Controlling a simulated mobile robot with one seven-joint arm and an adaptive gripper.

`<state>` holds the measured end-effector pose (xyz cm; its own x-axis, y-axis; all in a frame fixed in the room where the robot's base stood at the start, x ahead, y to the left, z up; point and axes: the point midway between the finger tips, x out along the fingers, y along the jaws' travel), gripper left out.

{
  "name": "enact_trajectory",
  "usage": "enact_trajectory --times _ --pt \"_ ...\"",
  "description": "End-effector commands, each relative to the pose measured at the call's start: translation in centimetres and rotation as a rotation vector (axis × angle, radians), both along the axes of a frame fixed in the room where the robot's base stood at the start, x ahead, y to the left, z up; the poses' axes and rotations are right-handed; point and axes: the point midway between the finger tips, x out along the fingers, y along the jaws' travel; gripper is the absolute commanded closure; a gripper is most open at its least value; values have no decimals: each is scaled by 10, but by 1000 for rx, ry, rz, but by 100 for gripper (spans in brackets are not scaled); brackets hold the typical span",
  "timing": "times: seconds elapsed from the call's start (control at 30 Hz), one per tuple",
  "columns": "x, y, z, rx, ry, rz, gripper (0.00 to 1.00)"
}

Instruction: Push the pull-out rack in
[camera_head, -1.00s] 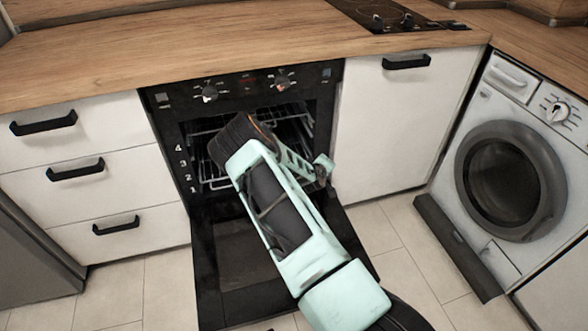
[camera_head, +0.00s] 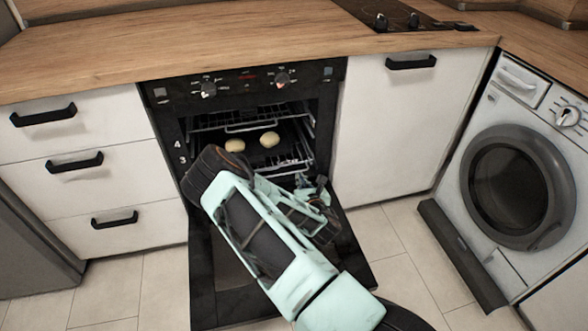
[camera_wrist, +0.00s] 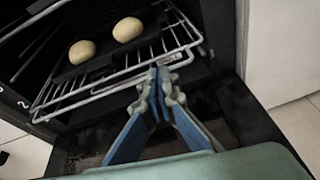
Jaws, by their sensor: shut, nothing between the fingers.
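The wire pull-out rack (camera_head: 290,161) is in the open black oven, and its front rail (camera_wrist: 92,97) crosses the wrist view. Two pale round rolls sit on a dark surface over the rack; one roll (camera_head: 269,139) is right of the other roll (camera_head: 235,146). My gripper (camera_head: 314,184) is in front of the oven's lower right, above the lowered door. In the wrist view my gripper (camera_wrist: 156,80) is shut and empty, its tips overlapping the rack's front rail. I cannot tell whether they touch it. My arm hides the lower part of the oven opening.
The oven door (camera_head: 215,290) hangs open and low under my arm. White drawers (camera_head: 80,170) are left, a white cabinet (camera_head: 385,130) right, and a washing machine (camera_head: 515,185) far right. An upper wire rack (camera_head: 240,127) is inside the oven.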

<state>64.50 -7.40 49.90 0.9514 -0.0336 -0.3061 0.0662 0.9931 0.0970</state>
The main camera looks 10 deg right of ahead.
Motion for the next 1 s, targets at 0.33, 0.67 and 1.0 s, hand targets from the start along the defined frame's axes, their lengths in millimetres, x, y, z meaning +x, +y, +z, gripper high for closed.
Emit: enact_trajectory --times 0.33,0.67,1.0 --pt "12 10 -6 -99 -8 69 100" --pt "68 10 -24 -96 -7 67 100" --pt "90 10 -29 -98 -5 66 100"
